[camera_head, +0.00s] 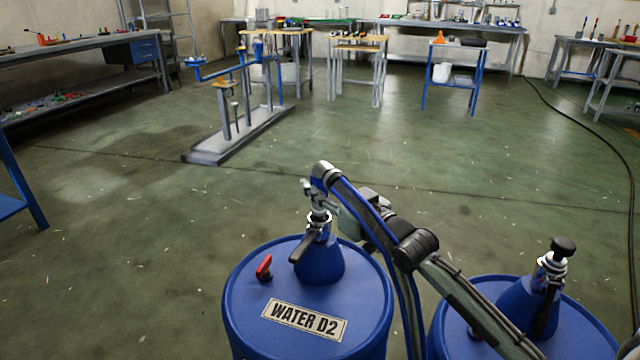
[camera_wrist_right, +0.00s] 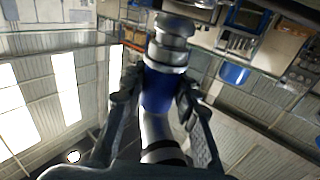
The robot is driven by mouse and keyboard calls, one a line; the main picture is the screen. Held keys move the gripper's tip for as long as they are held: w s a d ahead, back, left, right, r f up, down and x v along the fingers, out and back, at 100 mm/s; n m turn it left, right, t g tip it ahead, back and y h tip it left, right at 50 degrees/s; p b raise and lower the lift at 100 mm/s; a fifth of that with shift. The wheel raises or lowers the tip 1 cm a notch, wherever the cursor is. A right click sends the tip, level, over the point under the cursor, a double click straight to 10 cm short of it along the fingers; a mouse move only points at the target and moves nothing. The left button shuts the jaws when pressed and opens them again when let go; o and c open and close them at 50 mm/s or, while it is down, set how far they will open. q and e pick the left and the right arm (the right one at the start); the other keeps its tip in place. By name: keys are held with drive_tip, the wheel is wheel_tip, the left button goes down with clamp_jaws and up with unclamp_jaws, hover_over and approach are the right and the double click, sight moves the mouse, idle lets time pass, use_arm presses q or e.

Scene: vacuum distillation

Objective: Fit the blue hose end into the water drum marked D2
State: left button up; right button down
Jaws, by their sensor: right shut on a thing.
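The blue water drum (camera_head: 310,322), labelled WATER D2, stands at the bottom middle of the head view. Its raised blue neck (camera_head: 320,264) carries a metal fitting (camera_head: 319,218) and a black lever (camera_head: 304,246). My right gripper (camera_head: 318,193) is above this fitting, shut on the hose end (camera_head: 322,174). The blue hose (camera_head: 372,222) bends over at the top and runs down right along my arm. In the right wrist view, the fingers of my right gripper (camera_wrist_right: 155,95) clasp the hose end's blue band (camera_wrist_right: 158,88). I cannot tell whether hose end and fitting are joined.
A second blue drum (camera_head: 585,325) with a black-knobbed fitting (camera_head: 552,262) stands at the lower right. A red handle (camera_head: 264,267) sticks up from D2's lid. A grey stand with blue parts (camera_head: 240,135) is farther back. The floor (camera_head: 150,250) left of D2 is clear.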

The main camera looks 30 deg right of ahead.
drive_tip(key=shift+r, duration=0.1)
idle(0.6)
drive_tip(key=shift+p, duration=0.4)
drive_tip(key=shift+p, duration=0.65)
idle(0.8)
drive_tip(key=shift+f+b, duration=1.15)
drive_tip(key=shift+f, duration=1.15)
drive_tip(key=c, duration=1.2)
unclamp_jaws()
drive_tip(key=shift+o, duration=0.5)
drive_tip(key=shift+f, duration=0.1)
drive_tip(key=shift+s, duration=0.1)
